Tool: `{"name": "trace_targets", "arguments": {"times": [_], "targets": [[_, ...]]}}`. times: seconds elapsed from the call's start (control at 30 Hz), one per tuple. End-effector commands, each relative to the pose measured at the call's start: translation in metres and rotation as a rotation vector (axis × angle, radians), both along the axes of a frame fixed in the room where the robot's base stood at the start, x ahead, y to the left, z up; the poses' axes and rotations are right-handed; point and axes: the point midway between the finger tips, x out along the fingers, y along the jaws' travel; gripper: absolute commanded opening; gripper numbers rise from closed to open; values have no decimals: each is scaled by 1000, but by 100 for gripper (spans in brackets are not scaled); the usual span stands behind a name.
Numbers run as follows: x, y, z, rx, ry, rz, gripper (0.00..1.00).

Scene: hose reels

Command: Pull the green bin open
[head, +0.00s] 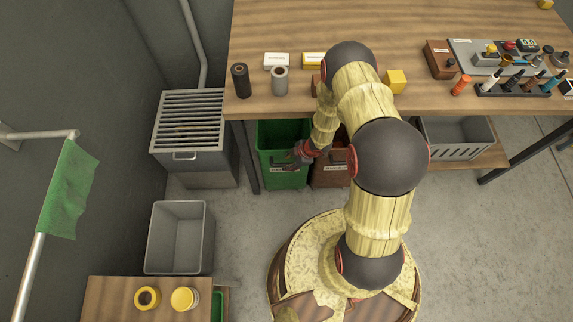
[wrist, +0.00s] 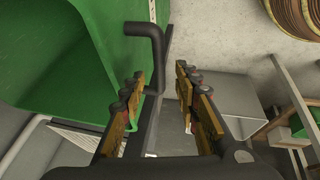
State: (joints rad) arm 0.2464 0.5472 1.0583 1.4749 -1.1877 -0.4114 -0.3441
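The green bin (head: 270,179) stands under the workbench, beside a brown bin (head: 330,175). My gripper (head: 296,158) is over the front of the green bin. In the wrist view the green bin (wrist: 65,60) fills the upper left, and its dark bent handle (wrist: 156,50) reaches down between my fingers. My gripper (wrist: 160,95) is open there. The handle bar lies nearer the left finger, with a clear gap to the right finger. Whether the left finger touches the bar I cannot tell. My arm hides part of the brown bin in the head view.
A grey cabinet with a slatted top (head: 188,125) stands left of the bins. A grey open tub (head: 178,240) is on the floor nearer me. The workbench (head: 300,35) overhangs the bins, with small items on it. Bare floor lies in front of the green bin.

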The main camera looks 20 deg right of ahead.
Motion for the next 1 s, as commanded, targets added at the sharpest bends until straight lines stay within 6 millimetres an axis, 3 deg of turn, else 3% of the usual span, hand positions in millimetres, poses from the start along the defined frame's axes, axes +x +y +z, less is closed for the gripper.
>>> {"name": "trace_targets", "arguments": {"times": [0.2, 0.57, 1.0], "targets": [[7, 8, -24, -1, 1, -1, 32], [9, 9, -27, -1, 0, -1, 32], [9, 9, -27, -1, 0, -1, 7]]}}
